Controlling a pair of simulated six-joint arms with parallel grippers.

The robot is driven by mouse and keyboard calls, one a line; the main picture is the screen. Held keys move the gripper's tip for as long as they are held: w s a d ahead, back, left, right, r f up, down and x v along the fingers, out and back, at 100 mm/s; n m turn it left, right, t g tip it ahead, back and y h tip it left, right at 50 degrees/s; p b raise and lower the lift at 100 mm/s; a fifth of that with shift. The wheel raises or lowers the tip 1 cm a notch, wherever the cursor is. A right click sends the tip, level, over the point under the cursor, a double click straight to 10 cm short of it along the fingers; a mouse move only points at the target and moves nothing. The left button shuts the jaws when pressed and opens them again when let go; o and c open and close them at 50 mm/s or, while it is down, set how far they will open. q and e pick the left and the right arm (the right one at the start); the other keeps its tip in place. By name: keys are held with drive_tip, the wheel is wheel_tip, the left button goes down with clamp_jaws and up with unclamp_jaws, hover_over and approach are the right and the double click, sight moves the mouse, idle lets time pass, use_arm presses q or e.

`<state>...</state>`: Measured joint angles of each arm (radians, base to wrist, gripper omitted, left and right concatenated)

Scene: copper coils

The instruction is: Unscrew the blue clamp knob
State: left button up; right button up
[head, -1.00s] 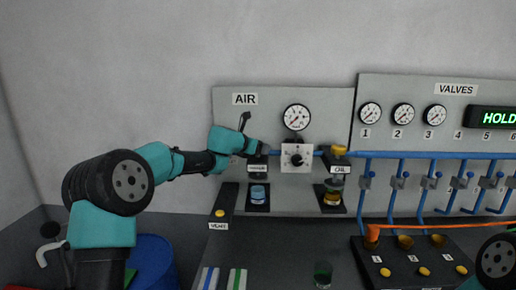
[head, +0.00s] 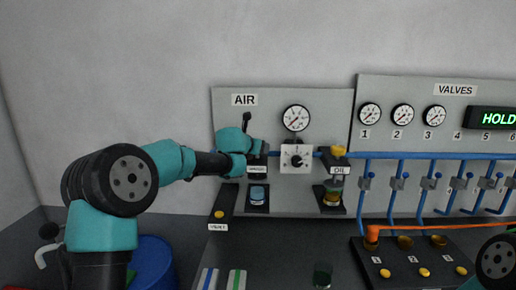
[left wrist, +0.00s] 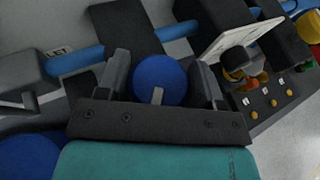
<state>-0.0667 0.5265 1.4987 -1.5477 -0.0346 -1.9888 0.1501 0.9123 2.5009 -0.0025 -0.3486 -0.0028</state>
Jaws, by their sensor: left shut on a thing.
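The blue clamp knob (left wrist: 158,76) is a round blue ball shape with a pale mark on its near side, in the left wrist view. It sits between the two fingers of my left gripper (left wrist: 160,88), which is shut on it. In the head view my left gripper (head: 257,149) is at the left part of the AIR panel, by the blue pipe. The knob is hidden there behind the gripper and wrist. My right gripper is not in view.
A white dial plate (head: 297,158) is just right of my left gripper, under a gauge (head: 296,118). A blue-filled bowl (head: 258,195) is below. The amber OIL bowl (head: 332,196) is further right. The VALVES panel (head: 400,92) is at the right.

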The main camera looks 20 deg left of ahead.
use_arm(q)
drive_tip(key=shift+f, duration=0.25)
drive_tip(key=o, duration=0.9)
drive_tip(key=shift+s+r, duration=0.15)
drive_tip(key=shift+v, duration=8.55)
drive_tip(key=shift+r, duration=0.1)
